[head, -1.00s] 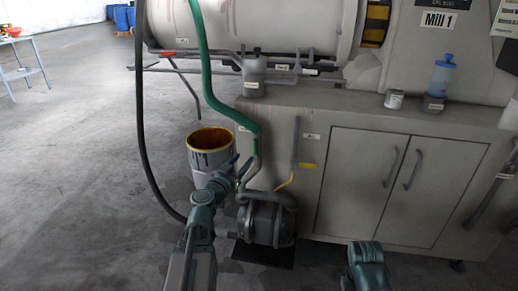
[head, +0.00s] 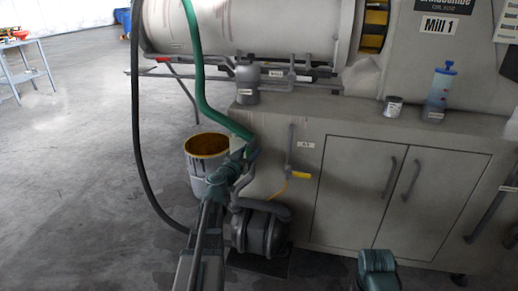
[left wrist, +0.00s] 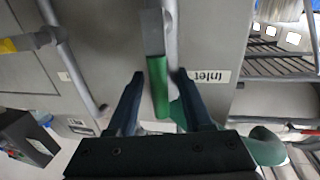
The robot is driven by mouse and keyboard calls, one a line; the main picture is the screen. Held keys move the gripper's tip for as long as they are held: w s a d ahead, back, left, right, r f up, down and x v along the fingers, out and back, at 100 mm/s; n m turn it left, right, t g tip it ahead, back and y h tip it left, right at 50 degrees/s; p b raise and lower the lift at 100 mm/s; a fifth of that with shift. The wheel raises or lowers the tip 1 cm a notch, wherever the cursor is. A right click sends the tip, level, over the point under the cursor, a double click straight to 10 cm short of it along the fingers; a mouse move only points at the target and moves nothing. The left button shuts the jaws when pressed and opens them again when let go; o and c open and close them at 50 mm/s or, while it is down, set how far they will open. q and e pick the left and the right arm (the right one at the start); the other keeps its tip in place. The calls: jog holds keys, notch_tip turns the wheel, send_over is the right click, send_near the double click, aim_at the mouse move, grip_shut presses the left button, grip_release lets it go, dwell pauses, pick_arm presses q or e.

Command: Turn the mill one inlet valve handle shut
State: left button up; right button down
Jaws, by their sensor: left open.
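The inlet valve handle is a short green grip (left wrist: 158,88) on a grey lever in the left wrist view. An upside-down "Inlet" label (left wrist: 209,76) is on the panel beside it. My left gripper (left wrist: 160,74) is open, with one finger on each side of the green grip and visible gaps between. In the head view my left gripper (head: 246,156) is at the cabinet's left end, just above the pump, and hides most of the handle there.
The "Mill 1" cabinet (head: 345,221) has two doors. A yellow-handled valve (head: 301,175) is right of my gripper. A pump (head: 260,230) stands below, a paint-stained bucket (head: 196,182) to the left. A green hose (head: 199,85) and black hose (head: 138,130) hang nearby.

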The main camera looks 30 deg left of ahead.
pick_arm(q)
jog(key=shift+w, duration=0.45)
grip_shut()
dwell(1.1)
